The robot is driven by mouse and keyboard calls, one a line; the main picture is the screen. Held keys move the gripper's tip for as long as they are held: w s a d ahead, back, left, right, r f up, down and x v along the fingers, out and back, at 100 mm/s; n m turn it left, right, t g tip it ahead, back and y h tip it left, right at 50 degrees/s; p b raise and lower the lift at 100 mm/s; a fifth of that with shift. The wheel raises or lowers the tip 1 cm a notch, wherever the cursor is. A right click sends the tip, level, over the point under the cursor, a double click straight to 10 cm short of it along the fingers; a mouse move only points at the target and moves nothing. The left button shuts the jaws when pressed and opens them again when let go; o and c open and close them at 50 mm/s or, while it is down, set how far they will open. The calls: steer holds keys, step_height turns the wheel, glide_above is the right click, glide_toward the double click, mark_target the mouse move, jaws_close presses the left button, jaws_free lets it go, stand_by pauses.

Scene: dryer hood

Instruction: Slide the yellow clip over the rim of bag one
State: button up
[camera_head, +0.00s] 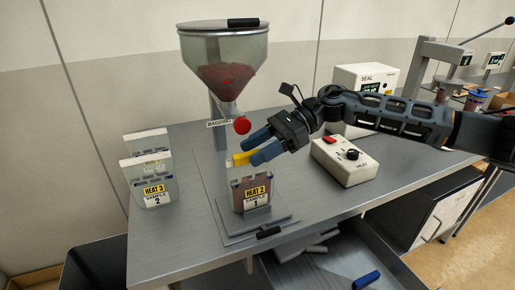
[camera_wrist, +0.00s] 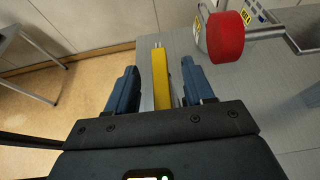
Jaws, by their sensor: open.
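Bag one (camera_head: 251,190), a clear bag with dark contents and a "HEAT 2 SAMPLE 1" label, stands upright on a grey stand under the hopper. The yellow clip (camera_head: 241,158) is at its top rim; the wrist view also shows the clip (camera_wrist: 161,78) lengthwise between my fingers. My gripper (camera_head: 250,152) reaches in from the upper right with its blue fingers at the bag's top. In the wrist view my gripper (camera_wrist: 160,68) is open, with a gap on each side of the clip. How far the clip sits over the rim is hard to tell.
A hopper (camera_head: 226,75) with a red knob (camera_head: 242,126) stands close behind the bag; the knob (camera_wrist: 225,37) is right of my fingers in the wrist view. Other bags (camera_head: 156,188) stand at left. A heat control box (camera_head: 344,162) is at right. A blue clip (camera_head: 366,280) lies below.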

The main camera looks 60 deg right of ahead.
steer(key=b+v, duration=0.2)
steer(key=v, duration=0.5)
steer(key=shift+s+d+r, duration=0.2)
steer(key=shift+s+d, duration=0.05)
steer(key=shift+d, duration=0.05)
